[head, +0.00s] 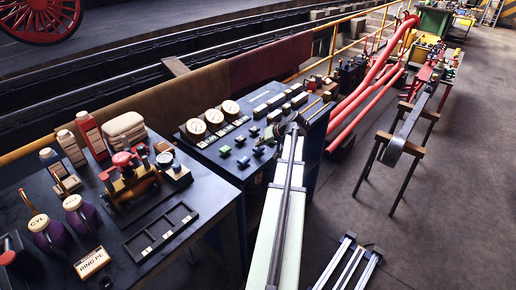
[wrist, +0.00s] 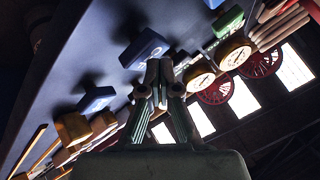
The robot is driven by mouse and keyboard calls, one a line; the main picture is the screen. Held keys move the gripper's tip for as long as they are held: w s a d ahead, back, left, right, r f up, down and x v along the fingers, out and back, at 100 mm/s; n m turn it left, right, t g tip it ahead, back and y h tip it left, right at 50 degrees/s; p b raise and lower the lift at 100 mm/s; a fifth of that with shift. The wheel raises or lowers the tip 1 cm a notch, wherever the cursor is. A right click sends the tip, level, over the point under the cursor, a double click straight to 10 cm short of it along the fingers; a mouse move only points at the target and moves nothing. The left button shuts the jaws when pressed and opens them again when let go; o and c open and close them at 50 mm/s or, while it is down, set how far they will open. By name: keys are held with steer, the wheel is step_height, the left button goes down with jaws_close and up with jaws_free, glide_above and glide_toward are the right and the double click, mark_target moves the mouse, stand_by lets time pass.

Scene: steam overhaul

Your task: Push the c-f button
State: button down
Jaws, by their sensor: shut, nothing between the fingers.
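Several small push buttons stand on the dark bench (head: 215,165), below its round dials. No c-f label can be read, so I cannot tell which one is the c-f button. My gripper (wrist: 161,78) is shut and empty. In the wrist view its fingertips overlap the lower right edge of a blue block-like button (wrist: 143,49); whether they touch it I cannot tell. Another blue button (wrist: 96,99) is to the lower left, and a green one (wrist: 228,22) to the upper right.
Round dials (head: 214,117) and a row of dark blocks stand behind the buttons. A left table (head: 215,215) carries bottles, a model engine (head: 130,180) and a black frame (head: 160,233). Red pipes (head: 370,85) run at right; grey floor lies beyond them.

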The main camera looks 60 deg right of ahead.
steer(key=shift+r, duration=0.4)
steer(key=shift+r+p, duration=1.45)
steer(key=shift+r, duration=1.6)
steer(key=shift+f, duration=0.1)
